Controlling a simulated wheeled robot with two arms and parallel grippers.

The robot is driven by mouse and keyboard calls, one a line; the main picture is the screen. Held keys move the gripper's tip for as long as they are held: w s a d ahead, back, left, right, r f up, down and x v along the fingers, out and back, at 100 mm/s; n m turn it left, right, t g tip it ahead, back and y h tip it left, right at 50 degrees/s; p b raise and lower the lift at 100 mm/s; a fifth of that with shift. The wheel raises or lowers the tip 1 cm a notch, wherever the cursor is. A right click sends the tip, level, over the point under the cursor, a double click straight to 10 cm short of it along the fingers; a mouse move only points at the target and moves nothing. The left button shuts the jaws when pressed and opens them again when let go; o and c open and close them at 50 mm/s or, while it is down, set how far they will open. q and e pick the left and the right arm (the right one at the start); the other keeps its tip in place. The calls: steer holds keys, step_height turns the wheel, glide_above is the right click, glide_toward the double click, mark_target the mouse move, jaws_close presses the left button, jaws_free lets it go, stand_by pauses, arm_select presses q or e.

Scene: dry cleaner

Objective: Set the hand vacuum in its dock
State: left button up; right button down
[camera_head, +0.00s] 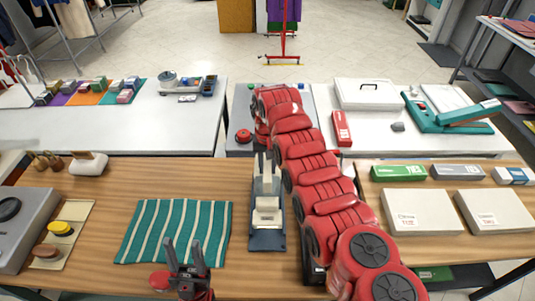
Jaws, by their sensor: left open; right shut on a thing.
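The hand vacuum (267,187), pale with a grey-white body, is in the middle of the wooden table. It is lined up over a long dark blue dock (267,241); I cannot tell whether it rests in the dock or hangs just above it. My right gripper (266,160) comes down at the far end of the vacuum and is shut on it; my red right arm partly hides the hand. My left gripper (186,257) is open and empty, fingers up, near the front edge, just below the striped cloth.
A green striped cloth (175,231) lies left of the dock. Pale boxes (416,211) and small cartons (398,172) lie to the right. A grey device (20,226) stands at far left. White tables behind hold a scale (186,84) and a green press (447,113).

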steer(key=shift+w, duration=0.2)
steer(key=shift+s+f, duration=0.3)
steer(key=shift+f, duration=0.1)
steer(key=shift+f+b, duration=0.3)
steer(key=shift+b, duration=0.05)
step_height(320, 180, down, 5)
steer(key=b, duration=0.2)
steer(key=shift+w+r+b, duration=0.1)
steer(key=shift+r+b, duration=0.05)
steer(key=shift+b, duration=0.25)
step_height(320, 180, down, 5)
steer(key=b, duration=0.4)
steer(key=shift+r+b, duration=0.1)
steer(key=shift+b, duration=0.2)
steer(key=shift+f+b, duration=0.3)
steer(key=shift+b, duration=0.05)
steer(key=c, duration=0.5)
jaws_free()
